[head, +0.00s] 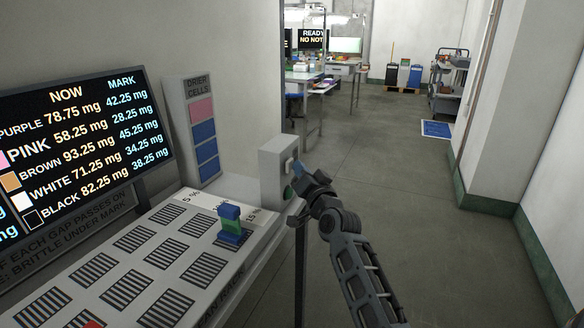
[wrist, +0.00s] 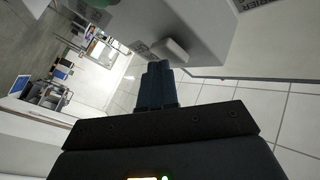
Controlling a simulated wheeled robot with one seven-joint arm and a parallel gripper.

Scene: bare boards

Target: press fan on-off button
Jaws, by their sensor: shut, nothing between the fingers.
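A grey box (head: 272,172) stands at the right end of the bench, with a white rounded button (head: 290,164) and a green button (head: 288,192) on its right side. No fan label is readable on it. My gripper (head: 299,170) is shut and empty, its tips close beside the white button. In the wrist view the shut fingers (wrist: 157,78) point at the white button (wrist: 172,50) on the grey box (wrist: 200,22). I cannot tell whether they touch it. The green button is partly hidden behind my gripper in the head view.
The bench (head: 120,235) has several dark grilles and a blue and green block stack (head: 231,222). A monitor (head: 75,150) and a drier cells panel (head: 196,130) stand behind. The floor (head: 400,200) to the right is clear.

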